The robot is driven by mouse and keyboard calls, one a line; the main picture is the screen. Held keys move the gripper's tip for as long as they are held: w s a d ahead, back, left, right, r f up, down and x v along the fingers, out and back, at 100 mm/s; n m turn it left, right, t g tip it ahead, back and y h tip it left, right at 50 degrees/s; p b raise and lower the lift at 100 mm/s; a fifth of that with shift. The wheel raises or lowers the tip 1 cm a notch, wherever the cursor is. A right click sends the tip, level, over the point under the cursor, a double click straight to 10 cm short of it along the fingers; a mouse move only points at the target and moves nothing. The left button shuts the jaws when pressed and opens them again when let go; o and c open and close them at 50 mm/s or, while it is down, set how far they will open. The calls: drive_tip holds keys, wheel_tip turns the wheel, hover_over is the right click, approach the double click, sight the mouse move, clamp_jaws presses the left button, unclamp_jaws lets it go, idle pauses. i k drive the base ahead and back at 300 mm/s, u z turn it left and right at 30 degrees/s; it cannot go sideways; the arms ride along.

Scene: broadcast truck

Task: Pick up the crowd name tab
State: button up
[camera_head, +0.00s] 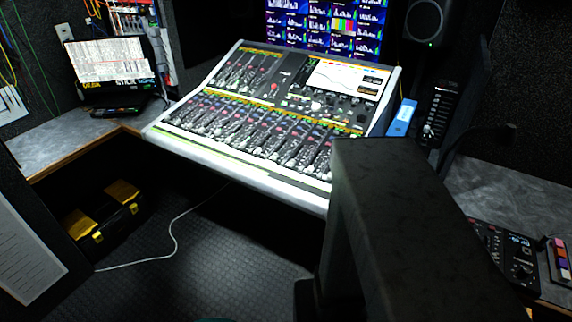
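A small strip of coloured tabs (560,257) lies on the right-hand desk at the right edge of the view. Its pieces look orange, white, red and purple. No lettering on them can be read, so I cannot tell whether one is the crowd name tab. My gripper is not in view, so its state and what it holds do not show.
The mixing console (270,112) fills the middle. A control panel (508,253) sits left of the tab strip. A blue object (402,118) stands beside the console. A laptop (112,68) is on the left desk. A toolbox (103,215) and cable (175,235) lie on the floor.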

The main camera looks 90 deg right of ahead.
sight(271, 164)
drive_tip(key=k, duration=0.95)
